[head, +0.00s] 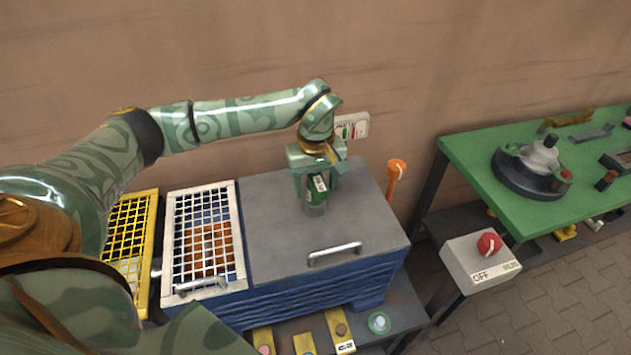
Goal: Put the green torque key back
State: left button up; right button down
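My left gripper (318,186) comes in from the left and points down over the grey lid (280,230) of the blue chest. Its fingers are around a green upright cylinder with a white label, seemingly the green torque key (317,191). The cylinder has a grey lower end close to the lid; I cannot tell whether it touches. The fingers partly hide it. A round green-rimmed piece (379,322) sits on the low dark shelf in front of the chest. My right gripper is not in view.
A white grid cover (238,230) and a yellow grid (145,220) lie left of the lid. An orange-topped handle (396,172) stands behind right. Several yellow plates line the low shelf. Right are an OFF/RUN switch box (480,262) and a green bench (480,175). A small panel (356,125) is behind my wrist.

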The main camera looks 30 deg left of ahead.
pick_arm(q)
jog(key=shift+r, duration=0.35)
notch_tip(320, 180, up, 10)
jog(key=shift+r+p, duration=0.2)
jog(key=shift+p, duration=0.9)
jog(key=shift+r, duration=0.6)
